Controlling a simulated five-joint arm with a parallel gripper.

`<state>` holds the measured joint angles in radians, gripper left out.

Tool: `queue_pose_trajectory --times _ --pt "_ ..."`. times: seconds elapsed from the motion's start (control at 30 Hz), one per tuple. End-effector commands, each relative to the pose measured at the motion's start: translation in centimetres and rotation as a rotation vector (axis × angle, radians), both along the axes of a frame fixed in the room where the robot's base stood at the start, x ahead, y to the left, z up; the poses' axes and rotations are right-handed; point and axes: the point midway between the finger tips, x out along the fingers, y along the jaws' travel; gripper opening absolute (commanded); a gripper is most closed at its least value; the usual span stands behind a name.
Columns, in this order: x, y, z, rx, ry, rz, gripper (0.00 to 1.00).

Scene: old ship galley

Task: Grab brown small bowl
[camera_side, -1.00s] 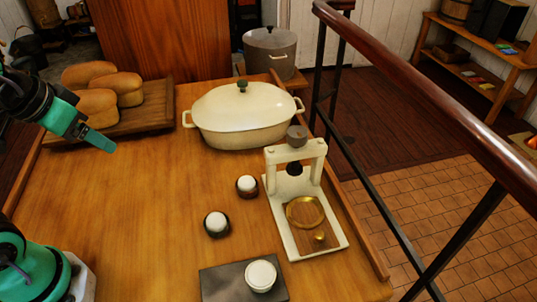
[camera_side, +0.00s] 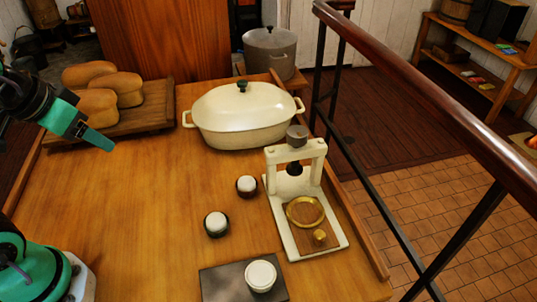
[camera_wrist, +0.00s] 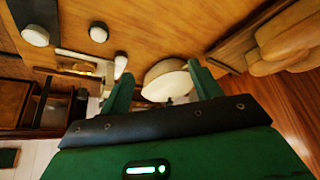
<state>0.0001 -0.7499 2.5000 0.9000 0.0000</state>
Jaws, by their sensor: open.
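Two small dark round bowls with white contents stand on the wooden table in the side view. The farther one (camera_side: 247,193) looks reddish brown. The nearer one (camera_side: 216,232) looks darker. Their colours are hard to tell apart. In the wrist view, two small white-topped shapes, one at the upper middle (camera_wrist: 98,32) and one near the left finger (camera_wrist: 120,58), appear to be these bowls. My gripper (camera_side: 104,143) is above the table's left side, well left of both bowls and apart from them. In the wrist view my gripper (camera_wrist: 161,76) is open, with nothing between its fingers.
A cream lidded pot (camera_side: 245,118) stands behind the bowls. A cream press (camera_side: 302,212) stands right of them. Loaves (camera_side: 118,88) lie on a wooden board (camera_side: 152,120) at the back left. A white round item (camera_side: 261,275) sits on a dark slab (camera_side: 220,285). The table's left middle is clear.

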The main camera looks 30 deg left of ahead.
Motion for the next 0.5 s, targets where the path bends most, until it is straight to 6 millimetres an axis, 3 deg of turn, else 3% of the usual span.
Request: queue_pose_trajectory --times 0.27,0.5 --pt "0.7 -0.2 0.2 -0.02 0.013 0.029 0.63" --pt "3.2 -1.2 0.4 -0.095 0.065 0.149 0.63"
